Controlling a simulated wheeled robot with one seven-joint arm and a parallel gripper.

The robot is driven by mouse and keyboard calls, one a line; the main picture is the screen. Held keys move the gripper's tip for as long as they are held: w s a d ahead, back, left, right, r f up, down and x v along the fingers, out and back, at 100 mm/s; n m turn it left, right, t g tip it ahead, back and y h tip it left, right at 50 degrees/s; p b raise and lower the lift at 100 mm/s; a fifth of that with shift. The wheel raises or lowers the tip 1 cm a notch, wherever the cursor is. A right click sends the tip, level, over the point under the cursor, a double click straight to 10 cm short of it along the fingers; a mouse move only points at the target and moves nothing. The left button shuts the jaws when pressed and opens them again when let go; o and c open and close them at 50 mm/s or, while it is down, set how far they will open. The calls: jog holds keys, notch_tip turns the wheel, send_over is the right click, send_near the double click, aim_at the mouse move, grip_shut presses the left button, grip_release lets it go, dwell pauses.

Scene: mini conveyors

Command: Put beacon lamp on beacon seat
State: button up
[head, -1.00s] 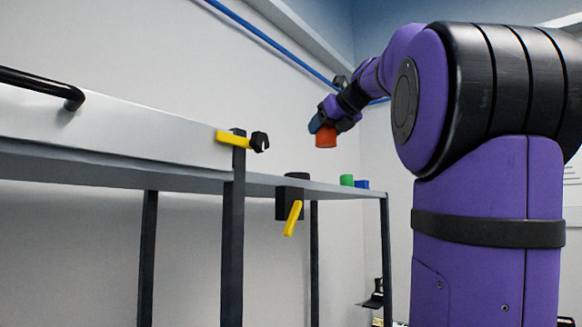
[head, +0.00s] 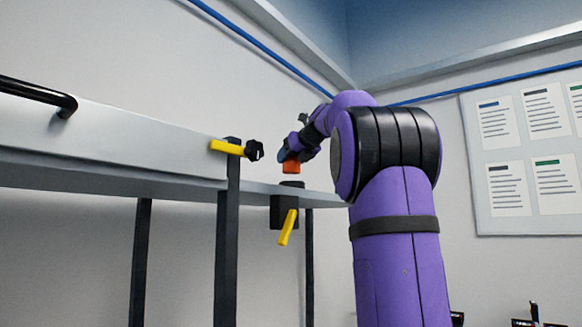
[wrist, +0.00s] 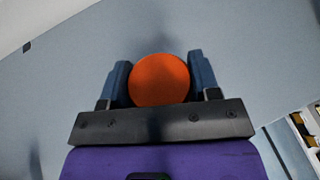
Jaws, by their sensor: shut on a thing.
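The beacon lamp, an orange round piece (head: 291,167), is in my gripper (head: 288,154), clear of the table. In the wrist view the lamp (wrist: 160,80) shows as an orange disc between the two blue fingers of my gripper (wrist: 159,65), which are shut on it. A low black round piece (head: 292,184), which looks like the beacon seat, stands on the table edge. In the head view the lamp appears just above it with a small gap; exact alignment in depth cannot be told. The wrist view does not show the seat.
A grey table (head: 255,188) runs along the wall, with a long pale conveyor side (head: 110,135) at left. A yellow lever with a black knob (head: 228,147) sticks out near the seat. A black box with a yellow handle (head: 287,226) hangs below the table edge.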

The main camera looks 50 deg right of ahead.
jog(key=shift+s+f, duration=0.15)
jog(key=shift+f, duration=1.05)
jog(key=shift+f, duration=0.15)
jog(key=o, duration=1)
jog(key=shift+r, duration=0.2)
jog(key=v, duration=1.2)
jog(key=shift+a+f, duration=0.1)
